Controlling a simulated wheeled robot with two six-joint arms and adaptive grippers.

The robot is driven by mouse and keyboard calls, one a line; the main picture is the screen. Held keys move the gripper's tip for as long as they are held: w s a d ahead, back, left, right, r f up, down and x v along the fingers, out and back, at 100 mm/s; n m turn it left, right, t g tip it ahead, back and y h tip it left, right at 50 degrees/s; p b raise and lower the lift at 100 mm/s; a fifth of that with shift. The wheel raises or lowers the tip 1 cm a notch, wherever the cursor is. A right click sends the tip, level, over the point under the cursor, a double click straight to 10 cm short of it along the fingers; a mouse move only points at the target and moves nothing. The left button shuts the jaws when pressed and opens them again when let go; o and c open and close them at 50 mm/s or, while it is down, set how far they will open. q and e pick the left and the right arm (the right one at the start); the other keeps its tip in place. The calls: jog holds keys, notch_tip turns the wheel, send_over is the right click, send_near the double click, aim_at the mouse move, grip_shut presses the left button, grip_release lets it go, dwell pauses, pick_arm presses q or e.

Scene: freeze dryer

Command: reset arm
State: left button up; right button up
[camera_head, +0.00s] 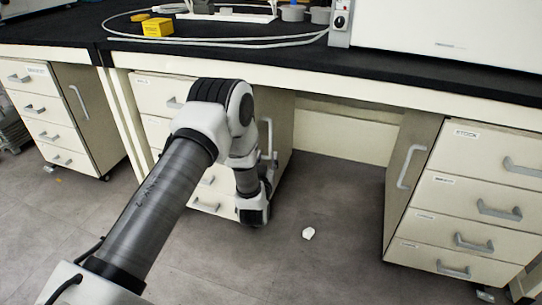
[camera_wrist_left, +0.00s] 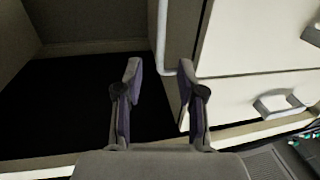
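My left arm (camera_head: 165,205) comes in from the lower left in the head view. It bends at a joint below the bench edge, and its wrist (camera_head: 252,205) hangs down in front of the drawers. The fingers of the left gripper cannot be made out in the head view. In the left wrist view the left gripper (camera_wrist_left: 160,70) shows two fingers spread apart with nothing between them. Past them are a pale cabinet front and a dark space. My right arm and gripper are not in view.
Drawer cabinets stand at left (camera_head: 40,115), middle and right (camera_head: 460,210).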

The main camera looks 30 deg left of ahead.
pick_arm(q)
jog(key=s+d+f+m+g+h, duration=0.2)
jog(key=s+d+f+g+h, duration=0.15)
jog(key=s+d+f, duration=0.4)
jog(key=s+d+f+m+g+h, duration=0.2)
jog(key=s+d+f+g, duration=0.2)
jog(key=s+f, duration=0.65)
jog(key=s+d+f+g+h, duration=0.15)
jog(key=s+g, duration=0.35)
jog(key=s, duration=0.6)
jog(key=s+d+f+g+h, duration=0.1)
jog(key=s+d+f+g, duration=0.2)
jog(key=s, duration=0.9)
notch_tip(320, 180, up, 39)
jog(key=w+p, duration=0.1)
jog(key=p, duration=3.7)
jog(key=shift+a+f+m+g, duration=0.2)
jog(key=shift+a+m+g, duration=0.1)
jog(key=shift+g, duration=0.15)
